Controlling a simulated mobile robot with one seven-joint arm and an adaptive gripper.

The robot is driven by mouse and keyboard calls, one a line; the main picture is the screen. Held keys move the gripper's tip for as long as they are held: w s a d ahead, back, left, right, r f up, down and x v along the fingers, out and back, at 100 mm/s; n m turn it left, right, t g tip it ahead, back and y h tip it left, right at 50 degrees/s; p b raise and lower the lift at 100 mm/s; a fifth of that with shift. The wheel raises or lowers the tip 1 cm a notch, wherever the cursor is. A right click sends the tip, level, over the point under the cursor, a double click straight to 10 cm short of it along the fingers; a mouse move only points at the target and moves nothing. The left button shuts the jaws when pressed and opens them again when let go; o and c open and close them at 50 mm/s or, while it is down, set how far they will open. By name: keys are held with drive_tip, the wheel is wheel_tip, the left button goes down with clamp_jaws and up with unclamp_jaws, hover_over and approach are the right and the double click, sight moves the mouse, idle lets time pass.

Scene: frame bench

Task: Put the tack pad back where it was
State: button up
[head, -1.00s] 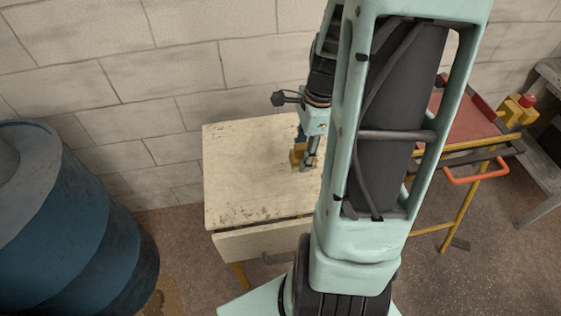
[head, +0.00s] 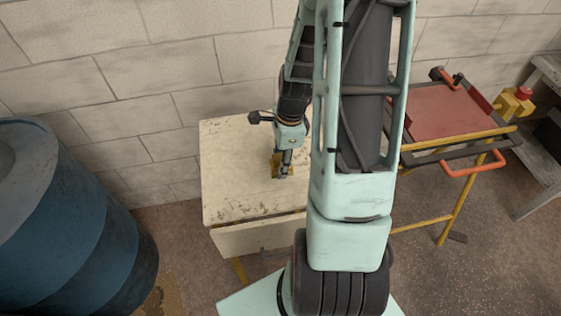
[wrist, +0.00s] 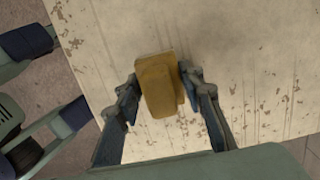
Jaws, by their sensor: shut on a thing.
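The tack pad appears to be the yellow-brown block (wrist: 157,85), which sits between the two dark blue fingers of my gripper (wrist: 158,92) in the wrist view. The fingers are shut on its sides. In the head view my gripper (head: 283,170) is low over the worn cream table (head: 232,170), and a little of the yellow-brown block (head: 275,160) shows beside it. I cannot tell whether the block touches the tabletop.
A blue barrel (head: 65,230) stands at the left. A yellow-framed cart with a red top (head: 445,108) stands at the right, with a yellow box bearing a red button (head: 515,100) at its edge. The cream tabletop's left part is clear.

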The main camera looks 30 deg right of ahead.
drive_tip(key=shift+f, duration=0.15)
drive_tip(key=o, duration=1.1)
drive_tip(key=r, duration=0.4)
drive_tip(key=d+r, duration=0.1)
drive_tip(key=r, duration=0.7)
drive_tip(key=shift+s+d+r, duration=0.15)
drive_tip(key=shift+s+d, duration=0.05)
